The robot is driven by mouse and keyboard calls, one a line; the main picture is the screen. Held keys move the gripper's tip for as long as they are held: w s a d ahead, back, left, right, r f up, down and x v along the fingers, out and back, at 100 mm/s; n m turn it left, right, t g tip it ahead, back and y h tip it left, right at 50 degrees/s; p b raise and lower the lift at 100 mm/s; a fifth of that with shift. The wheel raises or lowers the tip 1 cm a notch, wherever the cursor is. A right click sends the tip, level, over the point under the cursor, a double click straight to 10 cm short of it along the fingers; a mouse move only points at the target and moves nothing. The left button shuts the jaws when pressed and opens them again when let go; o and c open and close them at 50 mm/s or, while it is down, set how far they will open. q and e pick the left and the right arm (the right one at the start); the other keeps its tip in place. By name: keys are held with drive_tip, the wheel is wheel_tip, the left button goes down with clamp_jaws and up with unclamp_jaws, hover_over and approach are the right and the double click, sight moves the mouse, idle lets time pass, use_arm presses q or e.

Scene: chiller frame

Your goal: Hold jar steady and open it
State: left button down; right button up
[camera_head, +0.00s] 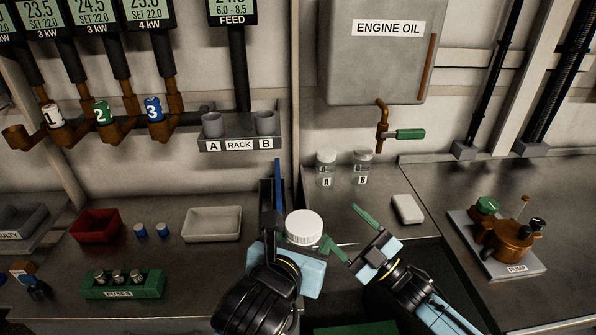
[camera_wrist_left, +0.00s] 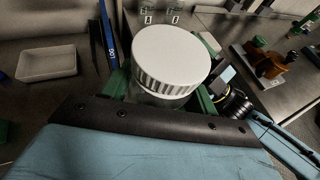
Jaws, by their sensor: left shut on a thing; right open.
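A clear jar with a white ribbed lid (camera_head: 304,227) is upright at the middle of the head view. The lid (camera_wrist_left: 171,58) is on the jar and fills the middle of the left wrist view. My left gripper (camera_head: 302,244) is shut on the jar's body below the lid. The jar body (camera_wrist_left: 158,98) is mostly hidden by the lid and the gripper. My right gripper (camera_head: 352,232) is open, its green fingers apart, just right of the jar, with nothing seen between them.
Jars A (camera_head: 326,169) and B (camera_head: 362,167) stand behind on the bench. A white block (camera_head: 407,209) lies right, near the pump (camera_head: 508,238). A blue upright piece (camera_head: 278,188) stands close behind the left gripper. A pale tray (camera_head: 212,224) and a fuse holder (camera_head: 122,284) are at left.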

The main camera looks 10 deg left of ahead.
wheel_tip(320, 180, up, 14)
drive_tip(key=w+a+n+g+y, duration=0.15)
drive_tip(key=n+g+y, duration=0.25)
drive_tip(key=n+g, duration=0.4)
wheel_tip(320, 180, up, 7)
drive_tip(key=n+g+h, duration=0.5)
drive_tip(key=n+h, duration=0.7)
drive_tip(key=h, duration=1)
hover_over(298, 222)
drive_tip(key=shift+s+r, duration=0.1)
drive_tip(key=shift+s, duration=0.05)
drive_tip(key=shift+f+t+h, duration=0.2)
drive_tip(key=shift+t+h, duration=0.1)
wheel_tip(298, 222, down, 7)
drive_tip(key=shift+f, duration=0.2)
